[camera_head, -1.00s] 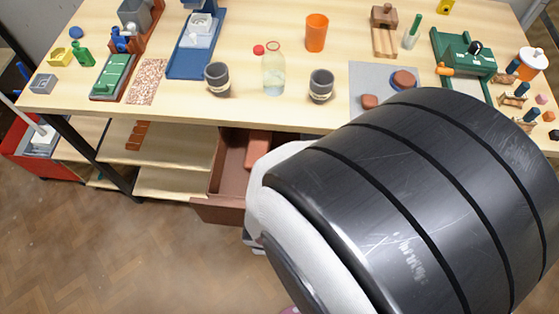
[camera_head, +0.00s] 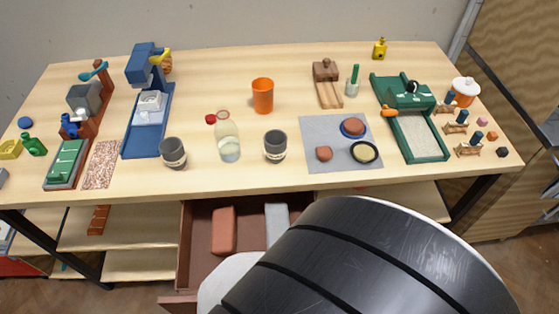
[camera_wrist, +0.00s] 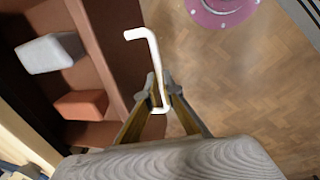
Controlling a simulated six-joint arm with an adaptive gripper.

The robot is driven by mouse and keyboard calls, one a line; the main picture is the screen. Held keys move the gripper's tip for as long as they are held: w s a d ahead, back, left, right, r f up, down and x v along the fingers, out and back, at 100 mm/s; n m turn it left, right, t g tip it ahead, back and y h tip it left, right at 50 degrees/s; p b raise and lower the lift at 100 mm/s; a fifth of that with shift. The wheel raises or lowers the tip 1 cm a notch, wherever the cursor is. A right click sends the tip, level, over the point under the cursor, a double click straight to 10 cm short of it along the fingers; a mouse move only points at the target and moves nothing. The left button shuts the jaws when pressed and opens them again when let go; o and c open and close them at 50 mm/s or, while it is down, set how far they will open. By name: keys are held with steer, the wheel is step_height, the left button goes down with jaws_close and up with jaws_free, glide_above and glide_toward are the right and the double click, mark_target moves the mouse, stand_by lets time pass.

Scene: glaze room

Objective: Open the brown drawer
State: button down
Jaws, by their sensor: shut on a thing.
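The brown drawer (camera_head: 198,247) stands pulled out under the table, with its inside showing. A reddish block (camera_head: 224,230) and a light grey block (camera_head: 276,219) lie in it. In the wrist view, the drawer's front (camera_wrist: 114,45) carries a white bar handle (camera_wrist: 153,58). My gripper (camera_wrist: 161,100) is shut on the handle near its lower end in that picture. The reddish block (camera_wrist: 82,104) and the grey block (camera_wrist: 50,53) also show there. In the head view my arm hides the gripper, the handle and the drawer's right part.
The tabletop (camera_head: 240,180) above the drawer holds two dark cups (camera_head: 173,153), a clear bottle (camera_head: 228,140), an orange cup (camera_head: 263,95) and tools. Open shelves (camera_head: 140,265) lie left of the drawer. A pink round object (camera_wrist: 222,8) is on the otherwise clear wooden floor (camera_wrist: 235,85).

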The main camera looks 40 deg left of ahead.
steer(key=shift+s+d+f, duration=0.1)
steer(key=shift+d+f, duration=0.05)
steer(key=shift+d, duration=0.05)
steer(key=c, duration=2.2)
jaws_free()
steer(key=shift+o, duration=0.2)
steer(key=shift+a, duration=0.1)
steer(key=shift+a, duration=0.1)
steer(key=shift+r, duration=0.7)
steer(key=shift+r, duration=0.2)
steer(key=shift+s+d+r, duration=0.15)
steer(key=shift+d+r, duration=0.05)
steer(key=shift+r, duration=0.75)
steer(key=shift+s+d+r, duration=0.1)
steer(key=shift+d+r, duration=0.05)
steer(key=shift+r, duration=0.8)
steer(key=shift+s+d+r, duration=0.15)
steer(key=shift+d+r, duration=0.05)
steer(key=shift+r, duration=0.75)
